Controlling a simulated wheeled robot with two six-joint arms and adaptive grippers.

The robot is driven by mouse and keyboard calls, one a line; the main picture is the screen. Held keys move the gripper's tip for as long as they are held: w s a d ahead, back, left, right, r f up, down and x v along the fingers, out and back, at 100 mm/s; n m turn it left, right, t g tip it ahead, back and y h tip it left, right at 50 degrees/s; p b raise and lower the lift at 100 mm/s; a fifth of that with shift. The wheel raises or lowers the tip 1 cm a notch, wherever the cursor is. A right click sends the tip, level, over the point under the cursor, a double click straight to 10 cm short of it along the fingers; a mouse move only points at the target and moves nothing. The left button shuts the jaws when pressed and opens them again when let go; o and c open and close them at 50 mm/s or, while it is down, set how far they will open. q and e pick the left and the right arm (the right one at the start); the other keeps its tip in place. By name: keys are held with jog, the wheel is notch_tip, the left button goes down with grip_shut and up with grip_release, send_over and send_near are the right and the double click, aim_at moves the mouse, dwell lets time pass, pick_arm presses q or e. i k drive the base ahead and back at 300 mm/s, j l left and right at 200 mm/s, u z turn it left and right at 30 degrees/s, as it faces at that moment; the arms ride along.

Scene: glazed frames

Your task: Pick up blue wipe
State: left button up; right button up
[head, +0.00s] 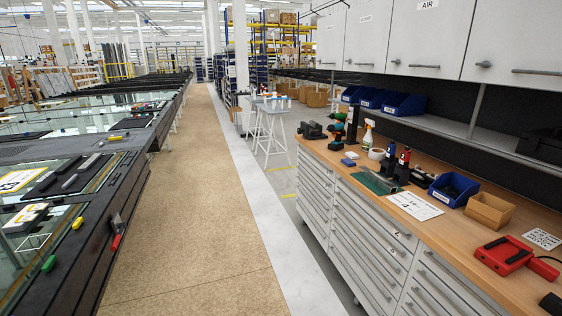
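A small flat blue item (348,162), which looks like the blue wipe, lies on the wooden top of the workbench (402,224) at the right, near its front edge and towards its far end. It is small in the picture, so its folds cannot be made out. A second blue piece (352,155) lies just behind it; I cannot tell whether the two touch. Neither of my grippers shows in the head view.
Near the wipe are a spray bottle (368,134), a white roll or cup (376,154) and a green mat (375,183). A blue bin (453,190) and red tool (503,255) stand nearer. The aisle floor (195,200) is clear. A long glass-topped table (150,150) lines the left.

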aim_at(348, 163)
jog(key=i+j, duration=0.15)
jog(key=i, duration=0.45)
jog(key=i+j, duration=0.2)
jog(key=i, duration=0.4)
jog(key=i+j, duration=0.15)
jog(key=i, duration=0.45)
jog(key=i+j+u, duration=0.1)
jog(key=i, duration=0.5)
jog(key=i+j, duration=0.2)
jog(key=i, duration=0.45)
jog(key=i+z, duration=0.75)
jog(key=i+j+z, duration=0.25)
jog(key=i+z, duration=0.15)
jog(key=i+j+z, duration=0.35)
